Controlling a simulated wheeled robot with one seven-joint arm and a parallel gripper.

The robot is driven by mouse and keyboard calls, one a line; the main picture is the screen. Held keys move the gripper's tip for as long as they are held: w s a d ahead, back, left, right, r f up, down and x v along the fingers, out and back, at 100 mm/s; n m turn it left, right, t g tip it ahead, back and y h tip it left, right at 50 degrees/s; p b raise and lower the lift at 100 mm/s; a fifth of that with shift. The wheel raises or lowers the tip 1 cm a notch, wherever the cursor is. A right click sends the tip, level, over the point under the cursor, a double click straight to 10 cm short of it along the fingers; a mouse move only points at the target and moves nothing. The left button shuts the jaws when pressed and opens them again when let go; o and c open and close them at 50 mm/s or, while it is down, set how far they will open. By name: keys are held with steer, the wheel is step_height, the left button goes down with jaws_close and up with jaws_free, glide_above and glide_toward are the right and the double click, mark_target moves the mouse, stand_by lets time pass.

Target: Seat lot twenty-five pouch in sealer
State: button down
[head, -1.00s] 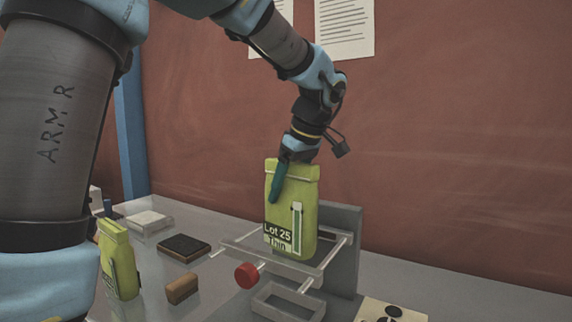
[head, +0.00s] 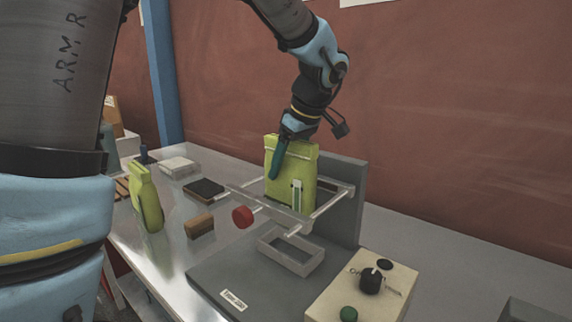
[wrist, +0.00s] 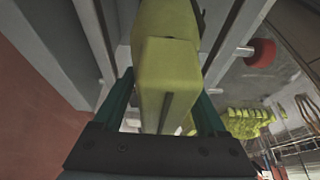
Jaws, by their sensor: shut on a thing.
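The yellow-green pouch (head: 292,170) is upright in my gripper (head: 279,160). My gripper is shut on its upper part, from above. The pouch stands inside the light rail frame of the sealer (head: 331,202), in front of the grey back plate (head: 350,190). In the wrist view the pouch (wrist: 168,75) lies between the two green fingers, with sealer rails on both sides.
A red knob (head: 242,216) sticks out at the sealer's front left. An open tray (head: 292,255) is below. Another green pouch (head: 146,197), a brown block (head: 199,227) and a dark pad (head: 204,189) stand left. A cream control box (head: 350,290) is front right.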

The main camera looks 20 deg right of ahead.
mark_target(301, 169)
steer(key=shift+f+b, duration=2.85)
steer(key=shift+f, duration=0.05)
steer(key=shift+b, duration=0.75)
steer(key=shift+f+b, duration=2.15)
steer(key=shift+f, duration=0.15)
jaws_free()
steer(key=b+v, duration=0.1)
steer(key=v, duration=1)
